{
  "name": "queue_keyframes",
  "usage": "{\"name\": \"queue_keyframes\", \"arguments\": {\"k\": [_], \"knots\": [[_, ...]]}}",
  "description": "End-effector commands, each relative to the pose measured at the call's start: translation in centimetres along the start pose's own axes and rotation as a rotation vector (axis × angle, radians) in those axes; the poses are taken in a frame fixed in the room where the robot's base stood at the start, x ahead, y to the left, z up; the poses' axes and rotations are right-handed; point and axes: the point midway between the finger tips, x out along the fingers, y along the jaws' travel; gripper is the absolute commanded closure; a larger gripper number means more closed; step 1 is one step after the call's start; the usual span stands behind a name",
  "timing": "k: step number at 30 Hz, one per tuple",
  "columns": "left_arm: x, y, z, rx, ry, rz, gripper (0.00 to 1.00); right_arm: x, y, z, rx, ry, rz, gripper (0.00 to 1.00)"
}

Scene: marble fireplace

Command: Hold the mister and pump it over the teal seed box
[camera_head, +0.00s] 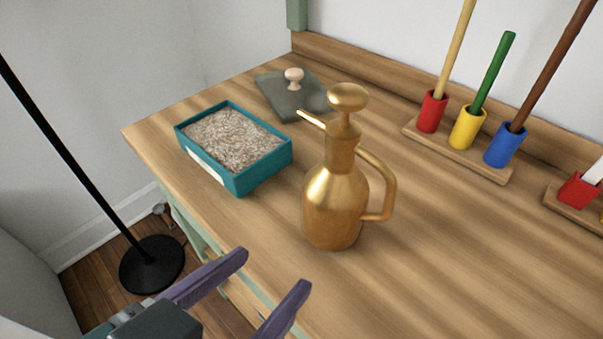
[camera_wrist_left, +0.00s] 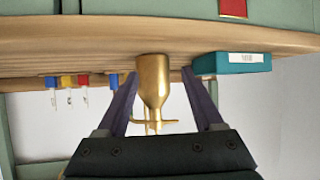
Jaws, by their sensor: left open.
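The brass mister (camera_head: 334,205) stands upright on the wooden tabletop, with its round pump knob on top, spout toward the left and handle toward the right. The teal seed box (camera_head: 262,177), filled with pale seeds, sits to its left and farther back. My left gripper (camera_head: 272,270) is open and empty in front of the mister, near the table's front edge. In the left wrist view, which looks upside down, the mister (camera_wrist_left: 153,82) shows between the open fingers, apparently beyond them, and the teal box (camera_wrist_left: 232,62) is to the right. My right gripper is not in view.
A grey slab with a round knob (camera_head: 293,84) lies behind the teal box. A wooden rack (camera_head: 455,150) with red, yellow and blue cups holding sticks stands at the back right. Another rack (camera_head: 560,200) is at the right edge. Tabletop right of the mister is clear.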

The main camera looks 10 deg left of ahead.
Motion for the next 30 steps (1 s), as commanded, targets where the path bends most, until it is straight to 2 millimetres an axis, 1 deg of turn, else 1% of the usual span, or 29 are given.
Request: {"name": "queue_keyframes", "arguments": {"k": [1, 3, 7, 12, 17, 20, 23, 30], "knots": [[0.1, 0.8, -0.4, -0.003, 0.062, -0.002, 0.31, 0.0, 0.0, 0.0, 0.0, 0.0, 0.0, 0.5], [-0.1, 1.7, -1.3, -0.001, 0.16, -0.017, 0.31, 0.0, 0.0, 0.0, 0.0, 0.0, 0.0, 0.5], [-0.9, 2.8, -2.7, -0.003, 0.317, -0.057, 0.31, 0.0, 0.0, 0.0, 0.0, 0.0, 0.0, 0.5], [-2.3, 3.5, -3.9, -0.007, 0.451, -0.11, 0.31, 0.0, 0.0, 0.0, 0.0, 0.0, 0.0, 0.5], [-2.9, 3.7, -4.5, -0.008, 0.506, -0.138, 0.31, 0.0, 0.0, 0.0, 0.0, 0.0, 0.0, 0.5], [-2.2, 3.5, -5.0, -0.008, 0.514, -0.142, 0.31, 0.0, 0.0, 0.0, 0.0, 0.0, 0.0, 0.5], [-0.9, 3.3, -5.8, -0.009, 0.517, -0.142, 0.31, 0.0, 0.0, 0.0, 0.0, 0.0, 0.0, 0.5], [2.9, 2.7, -7.9, -0.008, 0.514, -0.142, 0.31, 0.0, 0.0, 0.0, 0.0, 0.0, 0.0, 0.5]]}}
